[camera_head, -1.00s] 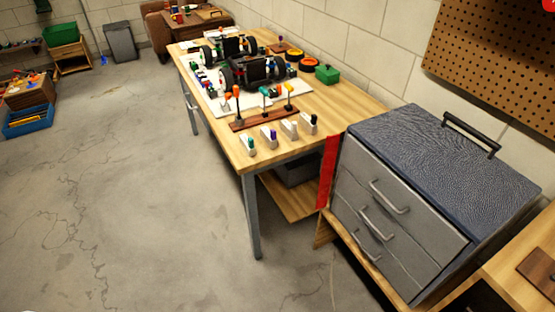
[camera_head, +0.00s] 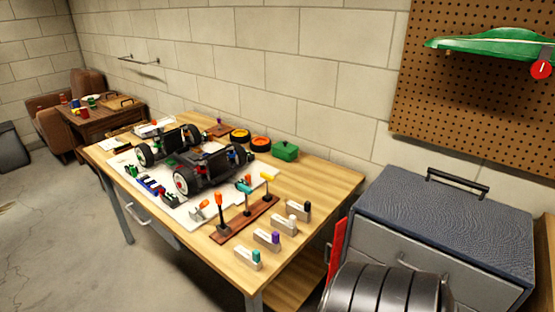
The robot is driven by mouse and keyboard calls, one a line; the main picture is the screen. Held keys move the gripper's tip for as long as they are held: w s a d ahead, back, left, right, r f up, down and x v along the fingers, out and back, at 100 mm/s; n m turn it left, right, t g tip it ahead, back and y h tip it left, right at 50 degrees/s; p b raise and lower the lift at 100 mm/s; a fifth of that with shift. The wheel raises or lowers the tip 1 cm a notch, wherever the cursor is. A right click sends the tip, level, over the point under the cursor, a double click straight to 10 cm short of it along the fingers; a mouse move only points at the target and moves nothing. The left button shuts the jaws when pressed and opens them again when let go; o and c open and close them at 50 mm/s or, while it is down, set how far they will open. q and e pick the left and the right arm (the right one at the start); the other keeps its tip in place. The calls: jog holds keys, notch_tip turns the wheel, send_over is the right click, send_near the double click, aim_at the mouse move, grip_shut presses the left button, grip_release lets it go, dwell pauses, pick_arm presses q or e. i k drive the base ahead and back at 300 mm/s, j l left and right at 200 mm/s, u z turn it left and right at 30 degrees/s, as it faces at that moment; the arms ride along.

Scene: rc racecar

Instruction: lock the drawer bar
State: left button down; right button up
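The grey drawer chest (camera_head: 470,215) stands at the right with a dark textured top and a black handle (camera_head: 457,183) on it. A red bar (camera_head: 338,247) stands upright along the left front edge of the chest. Its lower part is hidden. A dark ribbed cylinder (camera_head: 385,290), which looks like a link of my arm, covers most of the drawer fronts. One drawer handle (camera_head: 417,268) shows partly above it. Whether the bar lies across the drawers cannot be made out. Neither of my grippers shows in this view.
A wooden workbench (camera_head: 335,185) left of the chest holds a partly built car (camera_head: 205,160), a tool rack (camera_head: 245,220) and several small bottles. A pegboard (camera_head: 480,105) with a green car body (camera_head: 490,40) hangs above the chest. Open floor lies at the left.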

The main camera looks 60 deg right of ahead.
aim_at(340, 230)
jog(key=i+j, duration=0.1)
jog(key=i, duration=0.75)
jog(key=i+z, duration=0.2)
jog(key=z, duration=0.25)
jog(key=i+z, duration=0.25)
jog(key=z, duration=0.25)
jog(key=i+j+z, duration=0.15)
jog(key=z, duration=0.3)
jog(key=i+j+z, duration=0.2)
jog(key=z, duration=0.25)
jog(key=i+z, duration=0.15)
jog(key=z, duration=0.3)
jog(key=i+z, duration=0.15)
jog(key=z, duration=0.3)
jog(key=i+j+z, duration=0.1)
jog(key=z, duration=0.35)
jog(key=i+j+z, duration=0.1)
jog(key=z, duration=0.35)
jog(key=i+j+z, duration=0.1)
jog(key=z, duration=0.35)
jog(key=k+l+z, duration=0.1)
